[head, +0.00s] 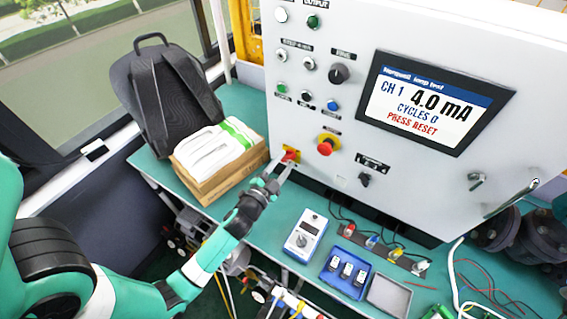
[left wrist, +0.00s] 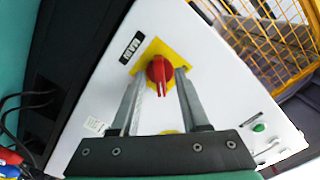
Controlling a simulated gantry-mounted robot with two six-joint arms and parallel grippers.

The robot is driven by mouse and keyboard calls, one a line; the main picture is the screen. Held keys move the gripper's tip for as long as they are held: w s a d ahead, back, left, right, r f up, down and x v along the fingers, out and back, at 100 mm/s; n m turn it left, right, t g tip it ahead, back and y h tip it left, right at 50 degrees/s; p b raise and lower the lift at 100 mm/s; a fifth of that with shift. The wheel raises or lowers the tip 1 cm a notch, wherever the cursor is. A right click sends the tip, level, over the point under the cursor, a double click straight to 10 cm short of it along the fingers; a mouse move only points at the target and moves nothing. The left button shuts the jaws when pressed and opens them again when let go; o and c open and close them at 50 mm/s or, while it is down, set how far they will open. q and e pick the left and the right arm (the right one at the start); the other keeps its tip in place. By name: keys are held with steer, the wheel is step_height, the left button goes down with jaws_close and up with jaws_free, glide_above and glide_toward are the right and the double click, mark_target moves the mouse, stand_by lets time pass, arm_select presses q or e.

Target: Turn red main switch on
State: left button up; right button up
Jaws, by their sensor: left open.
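The red main switch (head: 290,155) sits on a yellow plate low on the left of the grey cabinet front. It also shows in the left wrist view (left wrist: 159,70), where its handle points down toward my gripper's base. My left gripper (head: 279,168) is at the switch, and in the left wrist view its two open fingers (left wrist: 157,90) stand on either side of the red handle. I see a gap between the handle and each finger. My right gripper is not in view.
A red emergency button (head: 327,145) on yellow is right of the switch. A cardboard box (head: 222,172) with white packets and a dark backpack (head: 165,95) stand left on the green bench. The display (head: 433,98) reads "PRESS RESET". A blue-white meter (head: 305,236) lies in front.

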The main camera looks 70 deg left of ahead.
arm_select(q)
steer(key=b+v, duration=0.3)
steer(key=v, duration=0.8)
steer(key=shift+s+d, duration=0.15)
steer(key=shift+s, duration=0.1)
